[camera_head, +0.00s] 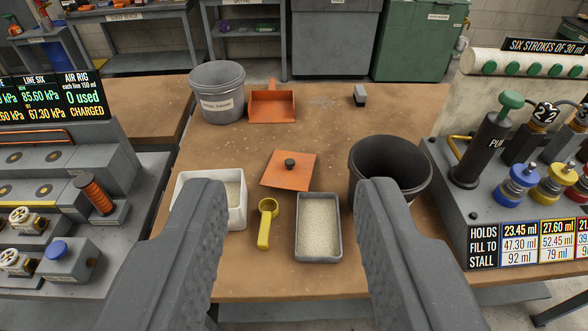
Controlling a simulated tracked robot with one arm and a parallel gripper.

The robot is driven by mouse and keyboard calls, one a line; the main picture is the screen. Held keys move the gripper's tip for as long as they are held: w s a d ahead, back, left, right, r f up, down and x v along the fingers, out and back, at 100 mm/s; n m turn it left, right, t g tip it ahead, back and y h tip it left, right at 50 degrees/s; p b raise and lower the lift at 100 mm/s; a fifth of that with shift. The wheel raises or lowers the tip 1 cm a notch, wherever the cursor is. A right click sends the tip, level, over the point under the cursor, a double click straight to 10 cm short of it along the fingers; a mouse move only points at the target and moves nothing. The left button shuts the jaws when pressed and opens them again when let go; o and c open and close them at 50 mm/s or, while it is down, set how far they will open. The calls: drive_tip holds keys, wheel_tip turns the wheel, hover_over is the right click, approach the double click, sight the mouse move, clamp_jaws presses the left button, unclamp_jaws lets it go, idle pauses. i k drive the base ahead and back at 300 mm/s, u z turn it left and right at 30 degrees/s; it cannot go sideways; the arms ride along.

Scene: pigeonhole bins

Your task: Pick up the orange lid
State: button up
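The orange lid (283,174) is a flat square plate with a dark round knob on top. It lies on the brown bench, a little beyond a white tub and a grey tray. My gripper (288,195) is open, with its two grey fingers wide apart at the left and right of the picture. Nothing is between the fingertips in their grip. The lid appears beyond the fingertips, roughly in the middle of the gap and apart from both fingers.
A white tub (238,213), a yellow scoop (264,236) and a grey tray (336,252) of pale grains stand near the lid. A black bucket (415,181) is at right. A grey bucket (208,80) and an orange dustpan (272,108) stand behind. Bench (330,130) behind the lid is mostly clear.

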sight(287, 170)
drive_tip(key=z, duration=0.05)
drive_tip(key=i, duration=1)
drive_tip(key=u, duration=0.1)
